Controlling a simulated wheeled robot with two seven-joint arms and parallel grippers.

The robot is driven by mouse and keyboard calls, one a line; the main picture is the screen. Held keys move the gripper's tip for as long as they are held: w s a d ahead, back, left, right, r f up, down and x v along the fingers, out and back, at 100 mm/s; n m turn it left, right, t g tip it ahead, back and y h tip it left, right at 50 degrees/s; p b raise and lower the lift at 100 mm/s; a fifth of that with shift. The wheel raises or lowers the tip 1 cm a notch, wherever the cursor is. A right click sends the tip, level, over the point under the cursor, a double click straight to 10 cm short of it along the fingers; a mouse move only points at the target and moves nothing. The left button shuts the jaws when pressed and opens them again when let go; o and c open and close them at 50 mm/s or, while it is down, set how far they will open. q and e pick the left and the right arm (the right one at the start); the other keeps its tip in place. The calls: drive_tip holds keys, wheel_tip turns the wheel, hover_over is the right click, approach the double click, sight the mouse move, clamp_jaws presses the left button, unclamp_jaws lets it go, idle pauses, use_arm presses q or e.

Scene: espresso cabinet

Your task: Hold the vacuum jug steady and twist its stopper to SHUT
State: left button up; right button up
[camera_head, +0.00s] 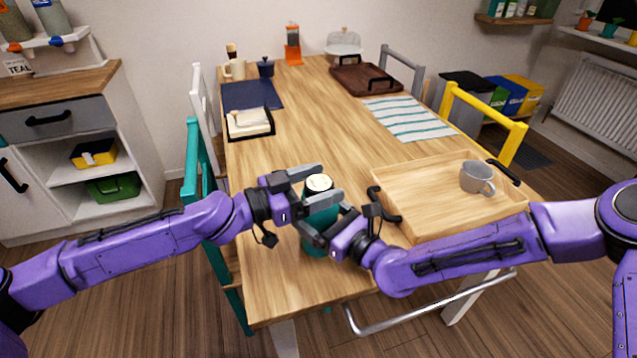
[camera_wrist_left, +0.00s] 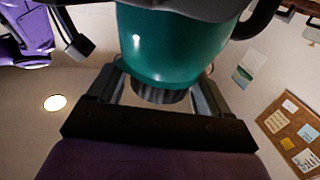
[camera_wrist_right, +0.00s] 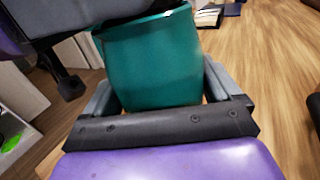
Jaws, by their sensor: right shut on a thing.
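The teal vacuum jug (camera_head: 318,217) stands upright near the table's front left. Its stopper has a pale round top (camera_head: 319,182). My right gripper (camera_head: 326,225) is shut on the jug's body, which fills the space between its fingers in the right wrist view (camera_wrist_right: 155,65). My left gripper (camera_head: 326,182) is at the top of the jug, its open fingers on either side of the stopper. In the left wrist view the jug's body (camera_wrist_left: 172,45) shows above the stopper (camera_wrist_left: 160,95), with gaps beside the fingers. The SHUT mark is not readable.
A wooden tray (camera_head: 425,215) with a grey mug (camera_head: 475,178) lies to the right of the jug, close to my right arm. A striped cloth (camera_head: 408,118), a dark tray (camera_head: 365,78) and a napkin holder (camera_head: 250,124) are farther back. The table middle (camera_head: 320,120) is clear.

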use_arm(q)
drive_tip(key=c, duration=0.7)
drive_tip(key=shift+w+m+g, duration=0.1)
drive_tip(key=shift+m+g, duration=0.2)
drive_tip(key=shift+g, duration=0.1)
drive_tip(key=m+g+h, duration=0.1)
drive_tip(key=m+g, duration=0.1)
drive_tip(key=g, duration=0.2)
drive_tip(key=shift+m+h, duration=0.3)
drive_tip(key=m+g, duration=0.1)
drive_tip(key=g, duration=0.1)
drive_tip(key=m+g, duration=0.2)
drive_tip(key=g, duration=0.1)
drive_tip(key=shift+w+m+g, duration=0.1)
drive_tip(key=shift+m+g, duration=0.2)
drive_tip(key=m+g+y, duration=0.1)
drive_tip(key=m+g, duration=0.1)
drive_tip(key=g, duration=0.2)
drive_tip(key=m+g+y, duration=0.1)
drive_tip(key=m+g, duration=0.2)
drive_tip(key=g, duration=0.1)
drive_tip(key=shift+d+r+m+y, duration=0.1)
drive_tip(key=shift+m+y, duration=0.2)
drive_tip(key=shift+y, duration=0.1)
drive_tip(key=shift+m+g+y, duration=0.7)
drive_tip(key=shift+g, duration=0.5)
drive_tip(key=o, duration=0.9)
